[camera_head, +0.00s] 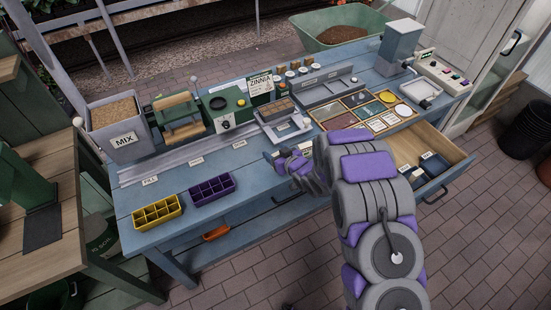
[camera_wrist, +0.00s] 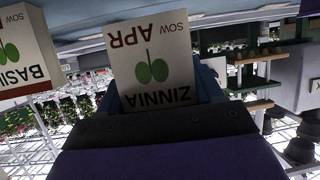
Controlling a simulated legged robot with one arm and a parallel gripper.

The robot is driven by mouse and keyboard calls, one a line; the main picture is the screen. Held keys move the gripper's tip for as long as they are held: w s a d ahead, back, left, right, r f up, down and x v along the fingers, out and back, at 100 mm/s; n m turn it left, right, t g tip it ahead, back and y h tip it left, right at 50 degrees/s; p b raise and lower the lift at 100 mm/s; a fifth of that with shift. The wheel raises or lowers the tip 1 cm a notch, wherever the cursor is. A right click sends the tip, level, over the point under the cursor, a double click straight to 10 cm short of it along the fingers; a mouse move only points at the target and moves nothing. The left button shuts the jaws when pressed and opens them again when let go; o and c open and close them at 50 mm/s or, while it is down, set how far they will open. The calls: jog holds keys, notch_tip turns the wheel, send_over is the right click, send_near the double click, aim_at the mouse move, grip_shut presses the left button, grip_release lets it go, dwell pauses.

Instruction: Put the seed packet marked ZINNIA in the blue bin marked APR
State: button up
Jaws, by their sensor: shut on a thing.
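The ZINNIA packet (camera_wrist: 155,70) fills the middle of the wrist view, upside down. It is white with a green seedling picture and reads SOW APR. My gripper (camera_wrist: 160,125) is shut on this packet. In the head view my gripper (camera_head: 293,167) is at the bench's front edge, left of the open drawer, and the packet is not clear there. A BASIL packet (camera_wrist: 28,55) is at the left in the wrist view. In the open drawer (camera_head: 452,178) are dark bins (camera_head: 408,182) with small labels; I cannot read them.
The blue bench (camera_head: 135,198) carries a card reading ZINNIA (camera_head: 260,84), a MIX box (camera_head: 120,128), a yellow tray (camera_head: 157,213), a purple tray (camera_head: 212,190) and a sectioned tray (camera_head: 352,120). A green barrow (camera_head: 345,22) stands behind. The brick floor in front is clear.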

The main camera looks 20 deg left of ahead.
jog(key=shift+a+f, duration=0.15)
jog(key=shift+f, duration=1.4)
jog(key=shift+f, duration=0.15)
jog(key=o, duration=1)
jog(key=shift+f, duration=0.1)
jog(key=shift+b, duration=0.4)
jog(key=p+v, duration=0.1)
jog(key=v, duration=0.4)
jog(key=p+v, duration=0.1)
jog(key=v, duration=0.5)
jog(key=p+v, duration=0.1)
jog(key=v, duration=0.5)
jog(key=shift+s, duration=0.45)
